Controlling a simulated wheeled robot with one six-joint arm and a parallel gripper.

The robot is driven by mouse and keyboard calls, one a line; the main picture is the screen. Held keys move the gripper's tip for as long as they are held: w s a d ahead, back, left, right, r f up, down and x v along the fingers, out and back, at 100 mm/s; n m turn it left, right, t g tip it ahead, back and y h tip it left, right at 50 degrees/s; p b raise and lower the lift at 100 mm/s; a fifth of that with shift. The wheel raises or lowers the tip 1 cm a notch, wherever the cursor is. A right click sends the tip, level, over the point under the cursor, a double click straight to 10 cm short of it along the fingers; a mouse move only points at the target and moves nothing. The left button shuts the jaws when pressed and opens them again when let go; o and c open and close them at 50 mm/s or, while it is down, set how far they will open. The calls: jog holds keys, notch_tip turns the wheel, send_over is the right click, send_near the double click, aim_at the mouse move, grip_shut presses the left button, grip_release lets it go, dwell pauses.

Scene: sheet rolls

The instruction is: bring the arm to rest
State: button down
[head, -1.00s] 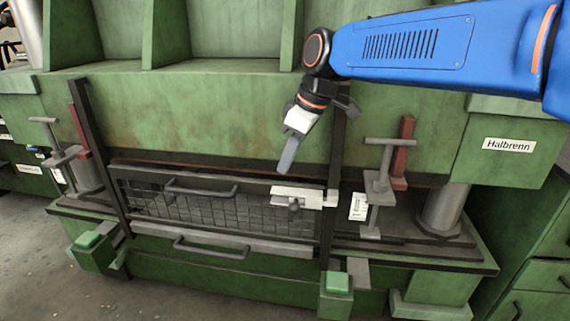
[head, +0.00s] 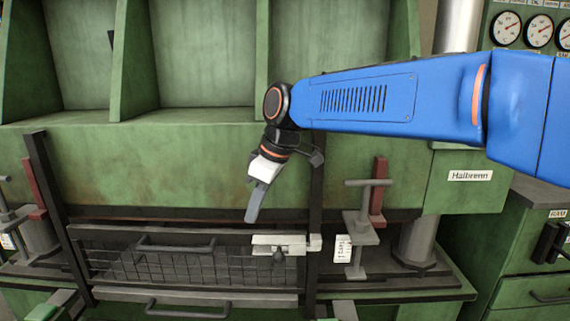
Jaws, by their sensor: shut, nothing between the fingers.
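My arm (head: 390,98) is blue and reaches in from the right in the head view. My gripper (head: 255,205) hangs down from its black wrist, with a pale body and grey fingers. The fingers are shut with nothing held. They appear in front of the green machine face, above the right part of the mesh guard (head: 180,266). I cannot tell the exact gap between the fingertips and the machine.
The green machine (head: 180,165) fills the view. A pale latch bar (head: 280,244) sits at the guard's right end, close below my gripper. Dark uprights (head: 316,190) flank the guard. A T-handled clamp (head: 362,230) stands to the right. Gauges (head: 538,30) are at upper right.

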jog(key=s+d+f+m+t+h, duration=0.15)
jog(key=s+d+m, duration=0.25)
jog(key=d, duration=0.7)
jog(key=s+d+f+m+t, duration=0.1)
jog(key=s+d+f+m, duration=0.25)
jog(key=d, duration=0.75)
jog(key=s+d+f+m+t+h, duration=0.1)
jog(key=s+d+f+m+h, duration=0.1)
jog(key=s+d+f+m, duration=0.5)
jog(key=s+d+f, duration=0.3)
jog(key=s+d, duration=0.3)
jog(key=d, duration=0.1)
jog(key=shift+m, duration=0.25)
